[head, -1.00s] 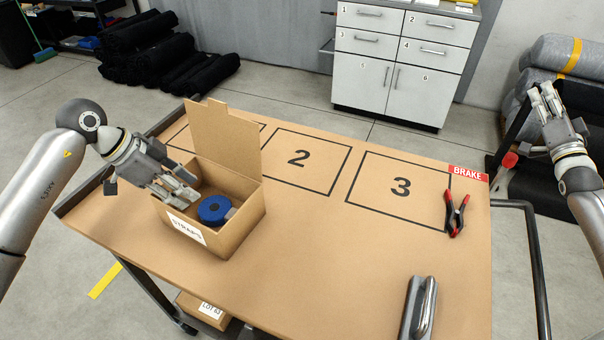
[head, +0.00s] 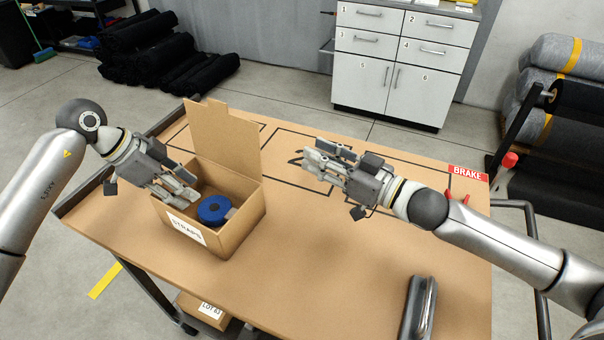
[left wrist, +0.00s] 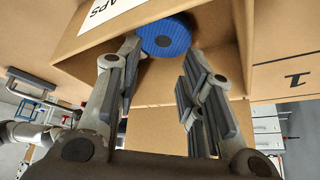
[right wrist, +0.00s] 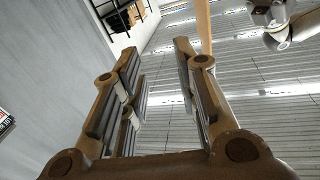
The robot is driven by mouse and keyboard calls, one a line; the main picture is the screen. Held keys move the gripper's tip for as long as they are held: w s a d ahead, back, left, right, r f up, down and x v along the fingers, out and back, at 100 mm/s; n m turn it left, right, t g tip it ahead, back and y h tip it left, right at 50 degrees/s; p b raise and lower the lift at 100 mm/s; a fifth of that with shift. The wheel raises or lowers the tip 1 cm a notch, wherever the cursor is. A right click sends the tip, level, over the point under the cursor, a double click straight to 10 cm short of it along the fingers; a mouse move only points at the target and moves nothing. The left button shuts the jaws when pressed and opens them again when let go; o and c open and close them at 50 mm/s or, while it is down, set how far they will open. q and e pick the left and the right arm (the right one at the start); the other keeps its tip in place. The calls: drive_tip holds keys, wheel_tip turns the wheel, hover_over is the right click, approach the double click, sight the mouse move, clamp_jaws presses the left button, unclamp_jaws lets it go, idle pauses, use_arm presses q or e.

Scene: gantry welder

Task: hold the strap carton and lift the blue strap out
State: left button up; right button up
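The strap carton (head: 245,222) stands open on the cart's left half, its tall flap (head: 224,137) up and a STRAPS label on its front. The blue strap (head: 213,210) is a roll lying inside; it also shows at the top of the left wrist view (left wrist: 165,36). My left gripper (head: 182,190) is at the carton's left side, its fingertips over the opening, left of the strap. Its fingers are apart in the left wrist view, with cardboard visible between them. My right gripper (head: 325,158) is open and empty above the table, right of the carton.
The cart top (head: 330,260) is clear in front of and right of the carton. A dark metal-handled object (head: 419,308) lies at the front edge. Drawers (head: 405,60) stand behind.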

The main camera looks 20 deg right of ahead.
drive_tip(key=n+g+y, duration=0.1)
drive_tip(key=n, duration=0.1)
approach(257, 167)
wheel_tip(257, 167, up, 3)
drive_tip(key=x, duration=1)
drive_tip(key=shift+w+f, duration=0.25)
drive_tip(key=shift+f, duration=0.1)
clamp_jaws()
